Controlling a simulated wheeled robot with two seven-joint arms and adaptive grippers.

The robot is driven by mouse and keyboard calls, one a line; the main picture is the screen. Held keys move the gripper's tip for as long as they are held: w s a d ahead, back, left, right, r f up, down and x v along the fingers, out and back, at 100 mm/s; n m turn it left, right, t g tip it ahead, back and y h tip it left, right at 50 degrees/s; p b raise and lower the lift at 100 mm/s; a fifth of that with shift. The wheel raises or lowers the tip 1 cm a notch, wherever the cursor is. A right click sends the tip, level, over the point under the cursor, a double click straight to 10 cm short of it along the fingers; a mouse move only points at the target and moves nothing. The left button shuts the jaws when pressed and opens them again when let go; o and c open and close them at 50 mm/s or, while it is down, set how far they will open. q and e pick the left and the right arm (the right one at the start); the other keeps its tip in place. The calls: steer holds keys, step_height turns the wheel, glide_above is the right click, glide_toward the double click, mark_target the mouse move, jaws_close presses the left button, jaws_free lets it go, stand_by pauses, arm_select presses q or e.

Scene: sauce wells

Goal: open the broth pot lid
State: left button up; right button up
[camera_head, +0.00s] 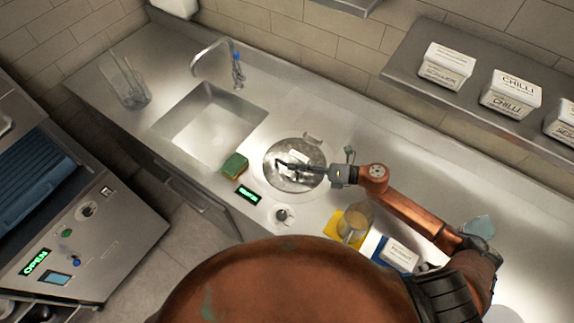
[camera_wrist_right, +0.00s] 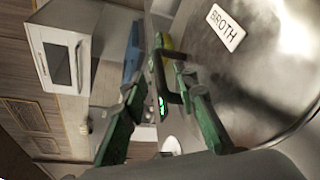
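The broth pot lid (camera_head: 312,182) is a round metallic disc set in the counter, seated flat as far as I can see. It fills the right of the right wrist view (camera_wrist_right: 255,85), with a white BROTH label (camera_wrist_right: 226,27) and a dark bracket-shaped handle (camera_wrist_right: 160,88). My right gripper (camera_head: 285,167) reaches over the lid from the right. In the wrist view its green fingers (camera_wrist_right: 157,52) are apart, with the handle between them. Whether either finger touches the handle, I cannot tell. My left gripper is not in view.
A sink (camera_head: 208,125) with a tap is left of the pot. A green-and-yellow sponge (camera_head: 235,165) and a lit display (camera_head: 248,195) sit near its left. A glass jar (camera_head: 354,224) stands to the front right. A shelf with labelled tubs (camera_head: 511,95) overhangs at right.

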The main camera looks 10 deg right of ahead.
steer(key=shift+x, duration=1.85)
steer(key=shift+c, duration=0.5)
jaws_close()
steer(key=shift+f, duration=0.1)
